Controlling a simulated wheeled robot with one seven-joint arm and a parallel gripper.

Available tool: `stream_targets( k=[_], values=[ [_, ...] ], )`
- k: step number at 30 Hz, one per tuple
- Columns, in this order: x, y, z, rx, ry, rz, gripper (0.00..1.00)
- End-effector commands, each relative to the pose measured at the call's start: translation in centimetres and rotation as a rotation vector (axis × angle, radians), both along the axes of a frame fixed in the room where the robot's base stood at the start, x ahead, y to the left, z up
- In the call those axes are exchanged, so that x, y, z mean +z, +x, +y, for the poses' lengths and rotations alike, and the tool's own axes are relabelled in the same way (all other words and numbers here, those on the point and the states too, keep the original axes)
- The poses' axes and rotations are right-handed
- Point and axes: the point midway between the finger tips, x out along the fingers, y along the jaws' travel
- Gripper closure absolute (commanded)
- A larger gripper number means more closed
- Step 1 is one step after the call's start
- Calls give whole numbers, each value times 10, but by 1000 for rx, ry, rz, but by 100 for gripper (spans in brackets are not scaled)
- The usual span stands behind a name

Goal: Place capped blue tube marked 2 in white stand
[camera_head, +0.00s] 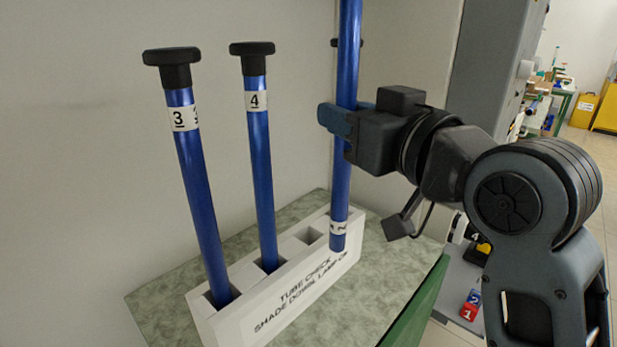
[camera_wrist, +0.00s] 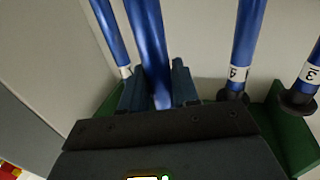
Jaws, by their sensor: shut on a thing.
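My gripper (camera_head: 340,120) is shut around the upper part of a blue tube (camera_head: 346,70), held nearly upright. Its top is out of frame. A white label near its lower end carries a mark I cannot read surely. That end overlaps the front face of the white stand (camera_head: 315,285) and shows no cap. The stand holds black-capped blue tubes marked 3 (camera_head: 200,205) and 4 (camera_head: 260,175). An empty slot (camera_head: 308,236) lies right of tube 4. In the wrist view the held tube (camera_wrist: 147,45) crosses between the jaws (camera_wrist: 160,90).
A black cap (camera_head: 361,43) shows behind the held tube; its tube is mostly hidden. Another labelled blue tube (camera_wrist: 108,30) is left of the held one in the wrist view. The stand is on a green speckled top (camera_head: 395,265) against a wall. Red and blue numbered blocks (camera_head: 469,306) lie lower right.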

Motion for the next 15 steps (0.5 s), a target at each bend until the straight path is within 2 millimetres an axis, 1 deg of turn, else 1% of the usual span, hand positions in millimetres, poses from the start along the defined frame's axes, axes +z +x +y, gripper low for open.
stream_targets(
  k=[1, 3, 9, 10, 15],
  values=[
    [2, 7, 10, 2, -1, 0, 100],
    [2, 16, 22, 2, -2, -1, 100],
    [1, 39, 51, 1, -2, -1, 100],
    [-11, 38, 48, -2, -1, 5, 100],
    [-44, 37, 47, -1, 1, 4, 100]
  ],
)
